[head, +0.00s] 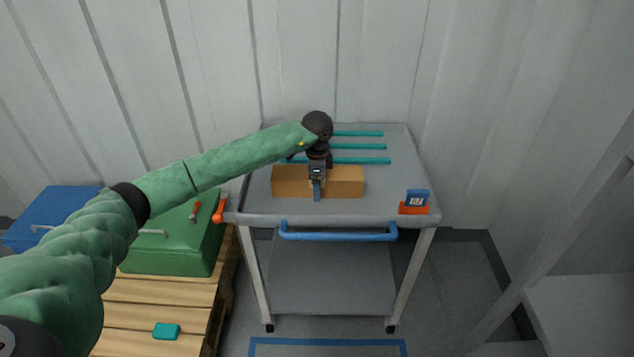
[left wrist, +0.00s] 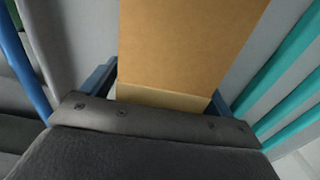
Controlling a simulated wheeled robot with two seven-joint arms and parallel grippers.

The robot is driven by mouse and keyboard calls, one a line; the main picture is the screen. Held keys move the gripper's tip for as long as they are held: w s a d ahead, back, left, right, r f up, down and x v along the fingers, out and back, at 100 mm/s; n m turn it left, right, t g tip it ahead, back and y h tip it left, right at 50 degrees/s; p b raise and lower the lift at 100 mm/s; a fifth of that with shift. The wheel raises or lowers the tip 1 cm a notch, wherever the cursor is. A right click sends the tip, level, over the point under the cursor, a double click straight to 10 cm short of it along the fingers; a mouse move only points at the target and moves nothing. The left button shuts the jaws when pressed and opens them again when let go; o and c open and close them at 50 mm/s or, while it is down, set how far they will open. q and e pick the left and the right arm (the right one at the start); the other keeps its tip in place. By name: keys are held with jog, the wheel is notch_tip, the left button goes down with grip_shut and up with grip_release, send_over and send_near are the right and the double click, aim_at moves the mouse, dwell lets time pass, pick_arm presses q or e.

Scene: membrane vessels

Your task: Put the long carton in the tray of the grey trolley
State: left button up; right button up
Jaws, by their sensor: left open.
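The long carton (head: 345,181) is a brown box lying lengthwise on the top tray of the grey trolley (head: 385,207), near its front edge. My left gripper (head: 317,190) is over the middle of the carton, pointing down, with its jaws open. In the left wrist view the carton (left wrist: 190,45) fills the middle, between the two blue fingers (left wrist: 160,95), and the gripper is not closed on it. Part of the carton is hidden behind the gripper in the head view. My right gripper is not in view.
Several teal strips (head: 365,147) lie on the tray behind the carton. A blue and orange item (head: 415,202) stands at the tray's front right corner. A blue handle (head: 340,236) runs along the front. A green case (head: 180,245) sits on a wooden pallet (head: 145,290) at left.

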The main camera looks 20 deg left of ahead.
pick_arm(q)
jog(key=shift+r, duration=0.6)
notch_tip(320, 180, up, 10)
jog(key=b, duration=0.2)
jog(key=shift+b, duration=0.3)
jog(key=shift+r, duration=0.55)
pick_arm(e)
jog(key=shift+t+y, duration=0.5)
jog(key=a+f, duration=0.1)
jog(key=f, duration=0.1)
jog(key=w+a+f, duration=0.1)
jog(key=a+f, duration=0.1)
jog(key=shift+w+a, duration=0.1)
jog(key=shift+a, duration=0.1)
